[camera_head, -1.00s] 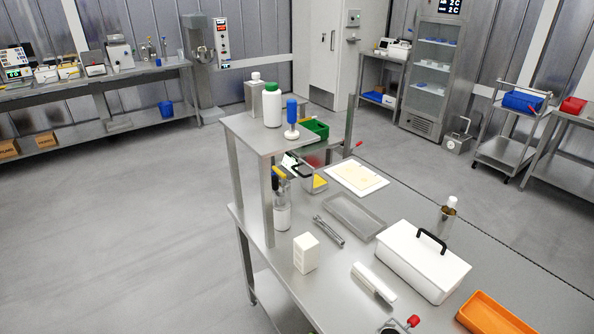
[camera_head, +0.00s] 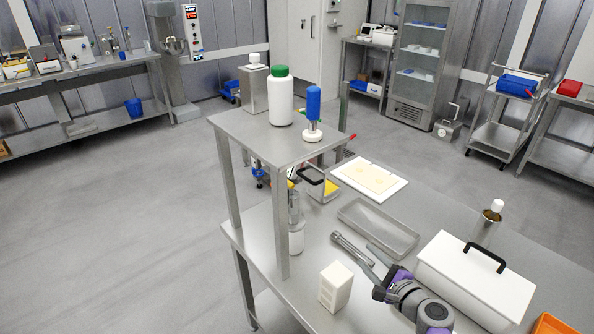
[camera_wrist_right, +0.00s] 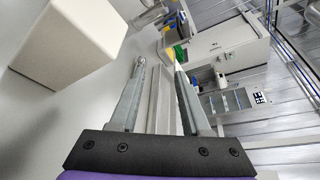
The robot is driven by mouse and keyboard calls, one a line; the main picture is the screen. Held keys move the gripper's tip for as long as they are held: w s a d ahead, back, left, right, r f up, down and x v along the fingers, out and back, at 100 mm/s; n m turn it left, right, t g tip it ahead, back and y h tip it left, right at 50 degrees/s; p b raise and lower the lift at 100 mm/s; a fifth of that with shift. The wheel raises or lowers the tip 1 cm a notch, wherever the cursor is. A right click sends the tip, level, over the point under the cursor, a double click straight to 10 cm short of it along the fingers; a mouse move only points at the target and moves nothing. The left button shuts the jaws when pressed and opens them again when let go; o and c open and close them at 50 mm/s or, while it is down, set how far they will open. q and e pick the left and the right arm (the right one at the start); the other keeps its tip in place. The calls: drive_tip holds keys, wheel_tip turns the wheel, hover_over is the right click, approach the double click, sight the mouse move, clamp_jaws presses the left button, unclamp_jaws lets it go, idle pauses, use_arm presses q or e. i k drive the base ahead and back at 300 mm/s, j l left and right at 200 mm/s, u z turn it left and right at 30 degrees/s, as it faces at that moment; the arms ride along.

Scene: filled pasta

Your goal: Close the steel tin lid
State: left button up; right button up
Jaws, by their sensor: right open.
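The steel tin (camera_head: 322,194) stands at the far left of the table in the head view, partly behind the shelf post, with something yellow showing inside. Its lid (camera_head: 318,177), with a black handle, stands raised above the tin, so the tin is open. My left gripper is not in view.
The raised shelf (camera_head: 255,138) carries bottles and overhangs near the tin. A white board (camera_head: 369,179) lies behind the tray. A white handled box (camera_head: 470,275) stands right.

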sight(314, 178)
drive_tip(key=i+j, duration=0.25)
drive_tip(key=i, duration=0.25)
drive_tip(key=i+j, duration=0.25)
drive_tip(key=i, duration=0.25)
